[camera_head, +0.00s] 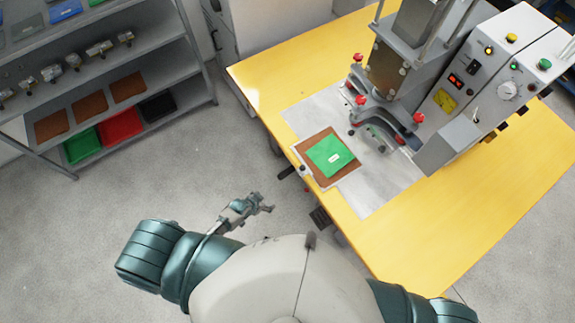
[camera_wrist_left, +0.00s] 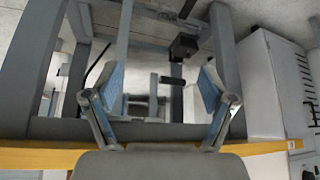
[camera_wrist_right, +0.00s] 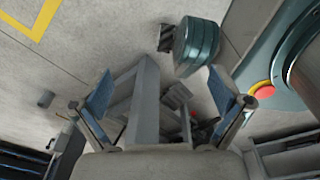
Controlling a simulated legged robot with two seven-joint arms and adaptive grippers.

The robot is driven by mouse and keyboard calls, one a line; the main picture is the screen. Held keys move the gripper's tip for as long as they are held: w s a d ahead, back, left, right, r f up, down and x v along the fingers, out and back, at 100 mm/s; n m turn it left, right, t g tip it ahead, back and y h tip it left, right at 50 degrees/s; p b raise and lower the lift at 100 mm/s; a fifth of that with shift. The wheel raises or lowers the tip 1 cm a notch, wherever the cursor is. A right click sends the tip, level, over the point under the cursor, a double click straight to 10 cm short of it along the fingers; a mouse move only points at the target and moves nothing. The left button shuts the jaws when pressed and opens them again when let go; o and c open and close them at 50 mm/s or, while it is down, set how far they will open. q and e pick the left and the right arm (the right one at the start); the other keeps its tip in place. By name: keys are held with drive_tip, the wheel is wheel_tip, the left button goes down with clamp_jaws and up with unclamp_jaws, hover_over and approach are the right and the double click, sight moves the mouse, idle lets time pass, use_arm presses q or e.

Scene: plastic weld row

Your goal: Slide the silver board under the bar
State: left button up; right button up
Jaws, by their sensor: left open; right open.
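A silver board (camera_head: 301,172) shows as a thin light rim around a brown sheet (camera_head: 310,144) near the front edge of the yellow table. A green packet (camera_head: 330,156) with a white label lies on the brown sheet. The bar (camera_head: 376,137) of the press is behind it, to the right, apart from the packet. My left gripper (camera_head: 265,204) is over the floor, in front of the table and apart from the board; its open, empty jaws show in the left wrist view (camera_wrist_left: 162,85). My right gripper (camera_wrist_right: 160,98) is open and empty in its wrist view and out of the head view.
A bare grey plate (camera_head: 386,194) covers the table around the board. The press (camera_head: 395,65) and its control box (camera_head: 480,85) stand at the back right of the yellow table (camera_head: 440,245). A shelf (camera_head: 150,40) with coloured sheets and metal parts stands left. Open floor lies between.

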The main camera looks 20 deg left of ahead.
use_arm(q)
drive_tip(key=w+d+r+m+t+h+p, duration=0.1)
drive_tip(key=w+d+r, duration=0.15)
drive_tip(key=r, duration=0.45)
drive_tip(key=w+d+r+m+h+p, duration=0.1)
drive_tip(key=w+r+p, duration=0.15)
drive_tip(key=r, duration=0.35)
drive_tip(key=m+h+p, duration=0.1)
drive_tip(key=m+h, duration=0.1)
approach(301, 168)
drive_tip(key=f, duration=0.1)
use_arm(e)
wheel_tip(301, 168, up, 5)
drive_tip(key=s, duration=0.3)
use_arm(q)
drive_tip(key=b+x, duration=0.6)
drive_tip(key=x, duration=0.3)
drive_tip(key=shift+w+d+f+b, duration=0.1)
drive_tip(key=shift+w+d+b, duration=0.1)
drive_tip(key=shift+b, duration=0.15)
drive_tip(key=shift+w+d+f+b, duration=0.3)
drive_tip(key=shift+w+f+b, duration=0.05)
drive_tip(key=shift+w+f, duration=0.05)
use_arm(e)
wheel_tip(301, 168, down, 8)
drive_tip(key=shift+d+r, duration=0.2)
drive_tip(key=shift+d, duration=0.05)
use_arm(q)
drive_tip(key=shift+c, duration=0.4)
clamp_jaws()
